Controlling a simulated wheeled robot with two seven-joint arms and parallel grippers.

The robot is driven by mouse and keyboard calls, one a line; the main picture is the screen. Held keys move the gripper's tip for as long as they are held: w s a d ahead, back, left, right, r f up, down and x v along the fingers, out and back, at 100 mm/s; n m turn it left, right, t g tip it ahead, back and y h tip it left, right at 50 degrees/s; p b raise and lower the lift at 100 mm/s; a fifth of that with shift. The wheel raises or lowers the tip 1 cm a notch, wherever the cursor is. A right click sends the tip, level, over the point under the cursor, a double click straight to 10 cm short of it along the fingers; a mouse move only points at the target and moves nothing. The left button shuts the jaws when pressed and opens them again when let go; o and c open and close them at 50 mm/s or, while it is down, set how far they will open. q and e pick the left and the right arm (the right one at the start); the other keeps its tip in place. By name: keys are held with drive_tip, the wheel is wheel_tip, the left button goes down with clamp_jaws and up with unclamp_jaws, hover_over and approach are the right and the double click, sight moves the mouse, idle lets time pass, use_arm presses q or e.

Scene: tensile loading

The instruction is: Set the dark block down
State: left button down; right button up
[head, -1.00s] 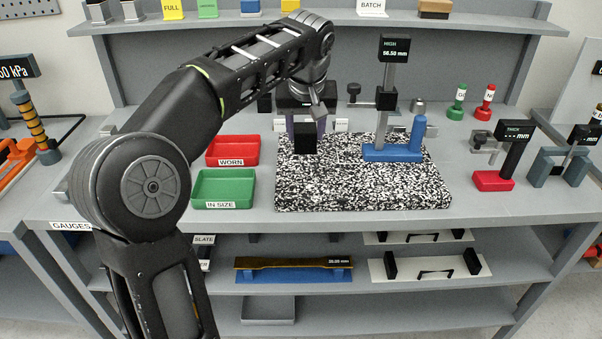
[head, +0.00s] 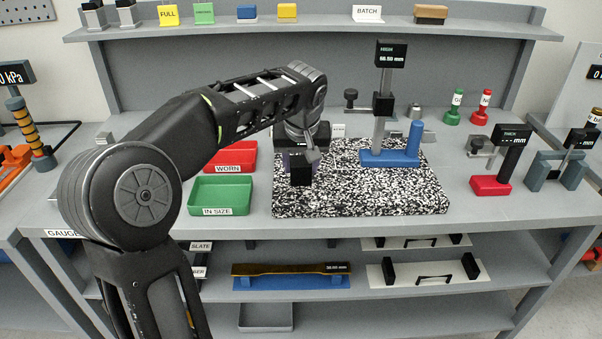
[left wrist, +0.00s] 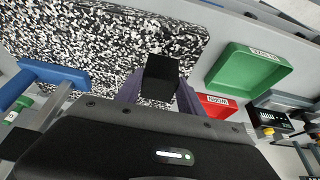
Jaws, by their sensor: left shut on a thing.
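The dark block (head: 299,171) is a small black block held in my left gripper (head: 300,160), over the left part of the black-and-white speckled plate (head: 350,198). In the left wrist view the block (left wrist: 160,78) sits between the two purple-grey fingers, with the speckled plate (left wrist: 110,35) behind it. I cannot tell whether the block touches the plate. The gripper is shut on the block. A blue-based height gauge (head: 390,158) stands on the plate to the right, its display reading about 56.50 mm. My right gripper is not in view.
The green IN SIZE tray (head: 220,194) and the red WORN tray (head: 232,157) lie left of the plate. A red thickness gauge (head: 490,185) stands to the right. The plate's front middle is clear.

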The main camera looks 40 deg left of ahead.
sight(301, 170)
use_arm(q)
drive_tip(key=shift+f, duration=1.3)
drive_tip(key=shift+f, duration=0.15)
drive_tip(key=c, duration=0.7)
unclamp_jaws()
drive_tip(key=shift+r, duration=0.2)
drive_tip(key=v, duration=1.2)
drive_tip(key=shift+f, duration=0.1)
